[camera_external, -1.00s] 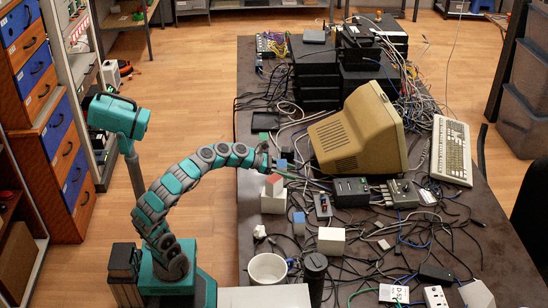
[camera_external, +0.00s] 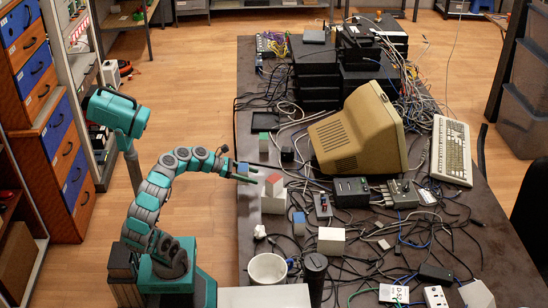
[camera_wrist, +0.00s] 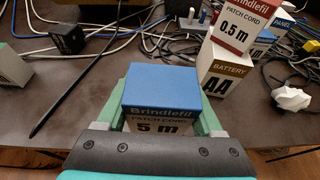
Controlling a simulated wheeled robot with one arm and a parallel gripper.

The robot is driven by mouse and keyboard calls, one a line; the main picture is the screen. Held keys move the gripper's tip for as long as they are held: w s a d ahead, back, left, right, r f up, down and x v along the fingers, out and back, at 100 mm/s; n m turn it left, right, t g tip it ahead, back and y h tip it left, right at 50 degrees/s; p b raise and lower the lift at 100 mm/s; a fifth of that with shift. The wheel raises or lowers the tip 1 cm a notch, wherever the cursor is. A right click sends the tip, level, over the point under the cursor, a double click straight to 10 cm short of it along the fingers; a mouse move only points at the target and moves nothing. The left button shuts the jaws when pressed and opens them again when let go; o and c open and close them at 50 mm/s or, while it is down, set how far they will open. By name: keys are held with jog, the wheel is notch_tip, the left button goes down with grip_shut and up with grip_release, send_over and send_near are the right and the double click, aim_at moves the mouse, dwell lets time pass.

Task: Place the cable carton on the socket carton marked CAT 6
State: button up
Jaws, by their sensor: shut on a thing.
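My gripper (camera_external: 246,174) is shut on a blue-topped carton (camera_external: 242,168), held off the left edge of the table. In the wrist view this carton (camera_wrist: 162,88) reads "Brindlefil PATCH CORD 5 m" and sits between the green fingers. To the right, a red-topped "PATCH CORD 0.5 m" carton (camera_wrist: 237,28) rests on a white "BATTERY AA" carton (camera_wrist: 222,76). In the external view the red-topped carton (camera_external: 273,183) and the battery carton (camera_external: 272,204) stand right of my gripper. I cannot read a CAT 6 mark on any carton.
Another blue-topped carton (camera_external: 298,224) and a pale carton (camera_external: 331,241) stand nearer the camera. A green-topped carton (camera_external: 263,142) and a small black box (camera_external: 287,154) stand farther back. A beige monitor (camera_external: 345,140) and many loose cables crowd the table.

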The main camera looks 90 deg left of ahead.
jog(key=shift+s+d+r, duration=0.1)
jog(key=shift+s, duration=0.2)
jog(key=shift+r, duration=0.15)
notch_tip(320, 180, up, 14)
jog(key=w+d+r+m+g+h+p, duration=0.1)
jog(key=w+d+m+g+h+p, duration=0.2)
jog(key=w+d+m+h, duration=0.65)
jog(key=w+d+f+m+g+h+p, duration=0.1)
jog(key=w+d+m+g, duration=0.15)
jog(key=d, duration=0.75)
jog(key=w+d+f+m+g+h, duration=0.1)
jog(key=d+g, duration=0.2)
jog(key=d, duration=0.7)
jog(key=p, duration=0.4)
send_over(336, 239)
jog(key=s, duration=0.1)
jog(key=f, duration=0.5)
jog(key=shift+s+a+f, duration=0.15)
jog(key=shift+s+f, duration=0.05)
jog(key=shift+f, duration=0.2)
jog(key=shift+w+d+f, duration=0.1)
jog(key=shift+w+d, duration=0.05)
jog(key=shift+w, duration=0.25)
jog(key=shift+w+d+f, duration=0.1)
jog(key=shift+w+d, duration=0.05)
jog(key=shift+w, duration=0.25)
jog(key=shift+a+f+t, duration=0.1)
jog(key=shift+f+t, duration=0.15)
jog(key=shift+f, duration=1.45)
